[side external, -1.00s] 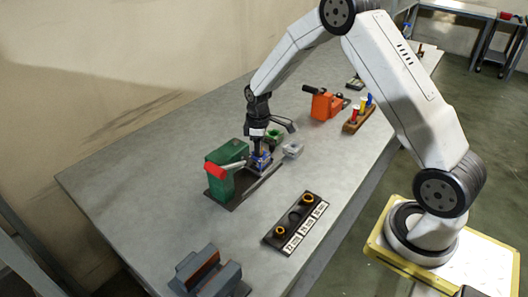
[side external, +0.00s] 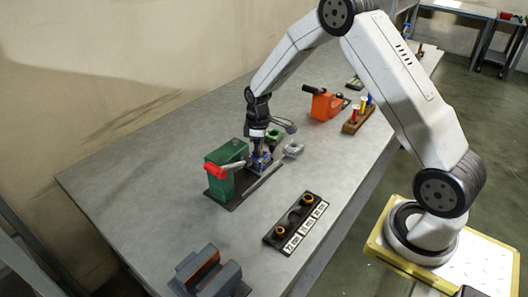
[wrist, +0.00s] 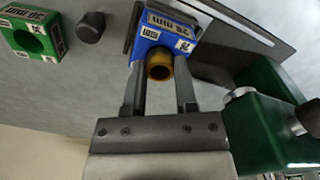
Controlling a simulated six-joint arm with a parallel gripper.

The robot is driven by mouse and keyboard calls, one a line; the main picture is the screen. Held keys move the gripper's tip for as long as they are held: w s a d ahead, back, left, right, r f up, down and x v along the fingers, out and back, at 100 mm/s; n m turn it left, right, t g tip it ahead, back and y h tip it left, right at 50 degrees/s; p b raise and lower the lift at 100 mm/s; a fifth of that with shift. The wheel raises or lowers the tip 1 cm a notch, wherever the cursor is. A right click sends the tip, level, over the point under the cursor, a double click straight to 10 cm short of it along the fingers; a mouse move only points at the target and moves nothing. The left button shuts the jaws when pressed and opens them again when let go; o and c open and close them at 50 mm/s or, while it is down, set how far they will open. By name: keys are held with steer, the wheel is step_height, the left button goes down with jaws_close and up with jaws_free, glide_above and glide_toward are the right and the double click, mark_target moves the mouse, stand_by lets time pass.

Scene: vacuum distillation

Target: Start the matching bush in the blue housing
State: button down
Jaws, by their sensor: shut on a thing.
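The blue housing (wrist: 166,29) is a block with white labels; in the side view it (side external: 262,161) sits on the dark base beside the green press. A brass-coloured bush (wrist: 160,58) with a dark bore lies at the mouth of the housing. My gripper (wrist: 159,76) points at the housing, with its two fingers on either side of the bush and shut on it. How far the bush sits inside the housing is hidden. In the side view my gripper (side external: 257,149) is just above the housing.
The green press (side external: 226,168) with its red handle (side external: 215,172) stands close to the left of the gripper. A black tray (side external: 296,220) with brass rings lies in front; clear table lies between.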

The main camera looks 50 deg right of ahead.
steer(key=shift+f, duration=0.4)
stand_by(1.0)
jaws_free()
steer(key=shift+s, duration=0.1)
stand_by(0.4)
steer(key=shift+r, duration=3.55)
steer(key=s+a+r+m+t, duration=0.1)
steer(key=s+a+m, duration=0.2)
steer(key=s, duration=0.6)
steer(key=s+a+r+m+t, duration=0.1)
steer(key=s+a+r+m, duration=0.1)
steer(key=s+a, duration=0.5)
steer(key=s, duration=0.2)
steer(key=shift+s+a+m+t, duration=0.25)
steer(key=shift+s+m+t, duration=0.05)
steer(key=shift+s+m, duration=0.1)
